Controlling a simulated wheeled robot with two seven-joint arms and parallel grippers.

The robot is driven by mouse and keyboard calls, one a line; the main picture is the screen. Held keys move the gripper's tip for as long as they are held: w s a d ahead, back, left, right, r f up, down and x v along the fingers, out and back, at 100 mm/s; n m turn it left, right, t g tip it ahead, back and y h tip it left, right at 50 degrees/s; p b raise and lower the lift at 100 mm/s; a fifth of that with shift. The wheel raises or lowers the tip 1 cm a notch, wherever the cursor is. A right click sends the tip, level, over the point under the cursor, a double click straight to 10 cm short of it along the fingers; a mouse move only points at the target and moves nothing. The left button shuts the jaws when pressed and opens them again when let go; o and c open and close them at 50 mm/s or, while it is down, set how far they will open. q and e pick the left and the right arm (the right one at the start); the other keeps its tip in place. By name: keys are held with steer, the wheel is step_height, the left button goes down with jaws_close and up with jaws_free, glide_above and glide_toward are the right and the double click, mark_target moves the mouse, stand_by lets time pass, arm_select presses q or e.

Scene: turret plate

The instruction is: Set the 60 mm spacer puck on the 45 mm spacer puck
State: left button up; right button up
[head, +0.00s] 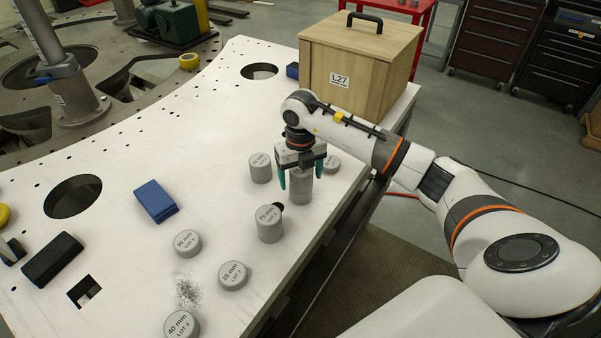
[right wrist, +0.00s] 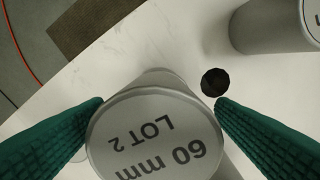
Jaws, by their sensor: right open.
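The 60 mm spacer puck (right wrist: 150,130) is a grey cylinder, its label facing up in the right wrist view. In the head view, a grey cylinder (head: 301,189) stands under my right gripper (head: 300,178), its top partly hidden. My right gripper is open, with one green finger on each side of the 60 mm puck. I cannot tell whether that puck stands on another one. No 45 mm label is readable. Two pucks with unreadable labels, a left one (head: 260,168) and a right one (head: 331,164), stand beside the gripper. My left gripper is out of view.
The 75 mm puck (head: 270,225) stands close in front, with a small black disc (right wrist: 215,82) beside it. The 25 mm (head: 233,276) and 40 mm (head: 182,325) pucks stand nearer. A wooden box (head: 345,80) is behind.

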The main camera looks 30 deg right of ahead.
steer(key=shift+r, duration=0.25)
step_height(320, 180, up, 11)
steer(key=b, duration=0.3)
steer(key=shift+r, duration=0.35)
steer(key=shift+s+f, duration=0.1)
